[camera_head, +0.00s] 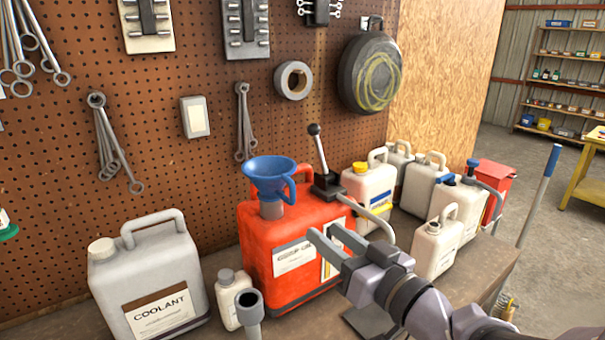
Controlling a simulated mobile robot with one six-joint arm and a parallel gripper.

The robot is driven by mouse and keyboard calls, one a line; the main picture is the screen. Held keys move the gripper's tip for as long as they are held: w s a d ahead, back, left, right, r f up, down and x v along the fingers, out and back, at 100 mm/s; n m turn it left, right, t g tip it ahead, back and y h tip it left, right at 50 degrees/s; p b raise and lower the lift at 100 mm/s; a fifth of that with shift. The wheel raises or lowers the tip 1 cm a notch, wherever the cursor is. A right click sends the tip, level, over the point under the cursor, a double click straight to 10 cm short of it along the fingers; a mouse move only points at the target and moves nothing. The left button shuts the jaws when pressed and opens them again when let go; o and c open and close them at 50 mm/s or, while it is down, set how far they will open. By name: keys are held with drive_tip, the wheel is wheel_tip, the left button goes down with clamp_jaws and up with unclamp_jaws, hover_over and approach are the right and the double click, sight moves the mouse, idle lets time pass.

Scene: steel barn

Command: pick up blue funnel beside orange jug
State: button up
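A blue funnel (270,184) with a side handle stands upright over a grey neck at the top left of the orange-red jug (262,246). It appears to be on the jug, not beside it. The jug has white labels on its front. My gripper (326,235) is in front of the jug's right side, lower than the funnel and to its right. Its two fingers are apart with nothing seen between them. The fingers hide part of the jug's front.
A grey coolant jug (150,275) stands left, with a small white bottle (228,300) and a grey tube-like piece (250,308) nearby. A black-knobbed lever (320,160) rises right of the funnel. Several jugs crowd the bench's right. A tool-hung pegboard (200,165) stands behind.

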drive_tip(key=p, duration=0.9)
approach(290, 199)
drive_tip(key=x, duration=0.5)
drive_tip(key=f+b+x, duration=0.1)
drive_tip(key=x, duration=0.5)
drive_tip(key=shift+w+d+f, duration=0.25)
drive_tip(key=shift+s, duration=0.1)
drive_tip(key=shift+c, duration=0.9)
clamp_jaws()
